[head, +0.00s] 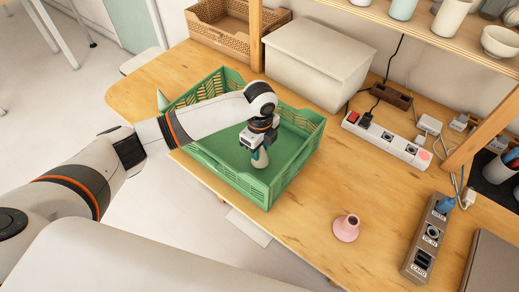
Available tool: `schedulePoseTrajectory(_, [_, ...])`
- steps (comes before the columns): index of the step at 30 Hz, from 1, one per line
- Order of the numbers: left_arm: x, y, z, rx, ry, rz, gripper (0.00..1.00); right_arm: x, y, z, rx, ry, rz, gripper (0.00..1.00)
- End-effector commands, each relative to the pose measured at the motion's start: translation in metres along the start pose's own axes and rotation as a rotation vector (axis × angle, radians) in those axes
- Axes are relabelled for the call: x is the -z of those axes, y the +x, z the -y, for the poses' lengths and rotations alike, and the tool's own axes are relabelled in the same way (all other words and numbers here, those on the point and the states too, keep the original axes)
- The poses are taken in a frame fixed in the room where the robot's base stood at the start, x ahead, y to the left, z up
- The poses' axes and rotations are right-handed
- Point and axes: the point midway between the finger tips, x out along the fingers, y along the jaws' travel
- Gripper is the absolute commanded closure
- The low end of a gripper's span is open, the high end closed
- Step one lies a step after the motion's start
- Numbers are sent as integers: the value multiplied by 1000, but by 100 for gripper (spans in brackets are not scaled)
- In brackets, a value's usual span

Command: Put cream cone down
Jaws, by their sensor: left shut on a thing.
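My left gripper (259,147) reaches into the green crate (228,176) from above and points down. It is shut on a small pale cone, the cream cone (260,159), which hangs below the fingers inside the crate. The cone looks roughly upright, and its upper part is hidden by the gripper. I cannot tell whether its base touches the crate floor. My right gripper is not in view.
Another pale cone (162,100) stands at the crate's left. A white box (318,62), a power strip (388,140) and a shelf post (256,35) are behind.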

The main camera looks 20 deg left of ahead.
Motion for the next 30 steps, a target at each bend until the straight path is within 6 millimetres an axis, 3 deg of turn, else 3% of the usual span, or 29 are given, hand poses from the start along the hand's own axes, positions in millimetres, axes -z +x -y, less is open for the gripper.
schedulePoseTrajectory(4, [0,17,1,1,0,0,90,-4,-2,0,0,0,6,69])
schedulePoseTrajectory(14, [0,20,0,1,-1,0,90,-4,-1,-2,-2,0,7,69])
schedulePoseTrajectory(15, [0,20,0,0,0,0,61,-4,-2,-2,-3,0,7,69])
schedulePoseTrajectory(18, [0,20,0,0,0,0,45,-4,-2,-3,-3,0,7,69])
schedulePoseTrajectory(30, [0,10,-1,-3,1,0,45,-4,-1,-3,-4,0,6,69])
